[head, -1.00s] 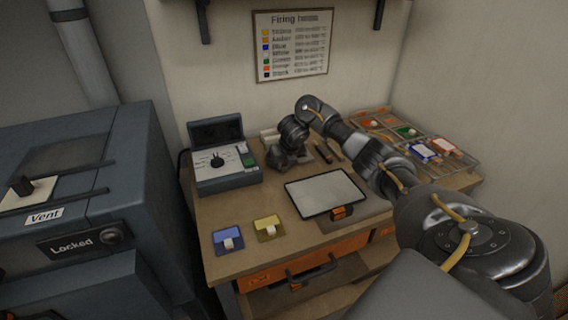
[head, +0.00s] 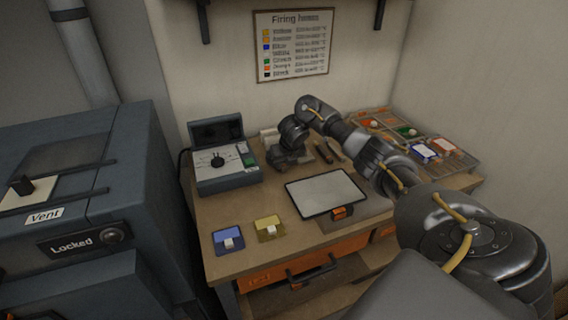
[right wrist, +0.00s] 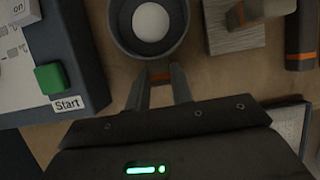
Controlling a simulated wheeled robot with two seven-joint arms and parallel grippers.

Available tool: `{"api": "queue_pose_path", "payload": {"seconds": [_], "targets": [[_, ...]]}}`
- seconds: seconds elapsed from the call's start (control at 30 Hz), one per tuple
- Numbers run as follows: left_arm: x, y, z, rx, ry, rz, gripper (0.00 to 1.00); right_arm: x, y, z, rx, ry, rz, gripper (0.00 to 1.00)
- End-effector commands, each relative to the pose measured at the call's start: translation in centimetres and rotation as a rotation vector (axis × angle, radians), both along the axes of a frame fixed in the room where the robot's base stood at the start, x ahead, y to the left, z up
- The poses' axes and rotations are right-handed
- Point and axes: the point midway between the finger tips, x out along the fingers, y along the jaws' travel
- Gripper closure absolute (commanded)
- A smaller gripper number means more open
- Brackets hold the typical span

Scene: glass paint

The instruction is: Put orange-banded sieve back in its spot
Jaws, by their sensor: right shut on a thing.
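My right gripper (right wrist: 160,90) is shut on a small orange-banded part between its fingertips, at the near side of a round dark sieve (right wrist: 117,32). The sieve is seen from above in the right wrist view, with a white round shape inside its ring; its top is cut off by the frame edge. In the head view my right gripper (head: 285,158) points down at the back of the table, beside the controller box, and hides the sieve. I cannot tell whether the sieve touches the table. My left gripper is not in view.
The controller box (head: 226,181) with its green Start button (right wrist: 50,79) stands close left. A grey block (right wrist: 232,38) and an orange-banded dark tool (right wrist: 301,40) lie right. A white-topped tile (head: 327,192), blue card (head: 228,240) and yellow card (head: 268,228) lie in front. A compartment tray (head: 465,165) stands right.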

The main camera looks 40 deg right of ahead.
Motion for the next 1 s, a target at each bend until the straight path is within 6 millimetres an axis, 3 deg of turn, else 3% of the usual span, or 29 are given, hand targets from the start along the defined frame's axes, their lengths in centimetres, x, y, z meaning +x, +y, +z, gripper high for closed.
{"api": "queue_pose_path", "payload": {"seconds": [0.57,0.6,0.77,1.0], "targets": [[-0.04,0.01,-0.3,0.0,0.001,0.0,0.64,0.0,-0.02,-0.44,0.0,-0.001,0.0,1.0],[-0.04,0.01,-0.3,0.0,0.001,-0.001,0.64,0.01,-0.02,-0.45,0.0,-0.001,0.0,0.76],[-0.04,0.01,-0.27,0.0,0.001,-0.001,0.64,0.01,-0.01,-0.42,0.0,-0.001,0.0,0.55],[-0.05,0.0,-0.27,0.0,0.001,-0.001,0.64,0.0,0.0,-0.46,0.0,0.0,0.0,0.52]]}}
